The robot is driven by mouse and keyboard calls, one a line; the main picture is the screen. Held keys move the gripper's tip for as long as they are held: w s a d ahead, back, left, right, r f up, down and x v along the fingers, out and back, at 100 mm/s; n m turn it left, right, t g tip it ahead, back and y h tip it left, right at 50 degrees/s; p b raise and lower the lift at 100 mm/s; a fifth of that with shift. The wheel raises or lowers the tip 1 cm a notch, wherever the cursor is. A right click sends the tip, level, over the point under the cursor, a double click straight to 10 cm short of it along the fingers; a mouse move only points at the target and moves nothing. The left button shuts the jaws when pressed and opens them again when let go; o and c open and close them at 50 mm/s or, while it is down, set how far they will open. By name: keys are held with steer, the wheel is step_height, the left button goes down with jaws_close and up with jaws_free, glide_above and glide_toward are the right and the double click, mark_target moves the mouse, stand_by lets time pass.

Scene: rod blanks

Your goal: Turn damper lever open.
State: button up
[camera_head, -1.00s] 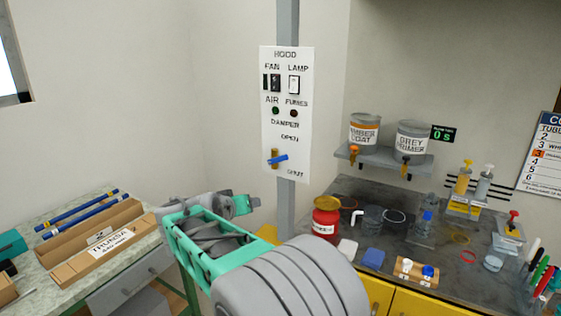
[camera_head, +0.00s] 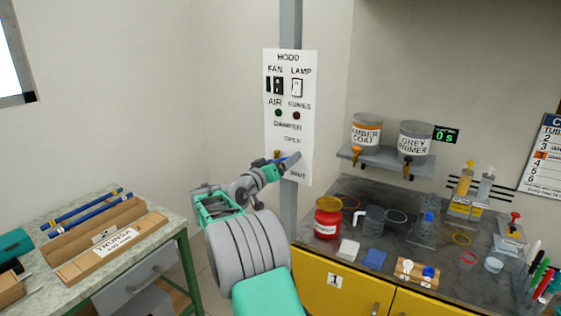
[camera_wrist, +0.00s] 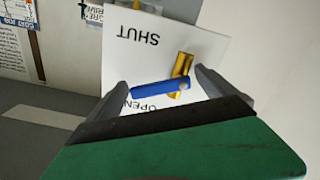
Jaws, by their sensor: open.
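The white hood panel (camera_head: 290,115) is fixed to a grey post, with DAMPER, OPEN and SHUT printed low on it. The damper lever has a brass pivot (camera_wrist: 184,65) and a blue handle (camera_wrist: 155,89). In the wrist view, which is upside down, my open gripper (camera_wrist: 158,91) has one finger on each side of the lever. The handle lies between the OPEN and SHUT labels. I cannot tell whether the fingers touch it.
The grey post (camera_head: 288,215) stands behind the panel. Right is a dark counter with a red jar (camera_head: 327,217) and cups, below a shelf (camera_head: 385,160) with two cans. The air left of the panel is clear.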

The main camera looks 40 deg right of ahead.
steer(key=shift+c, duration=0.2)
steer(key=c, duration=2)
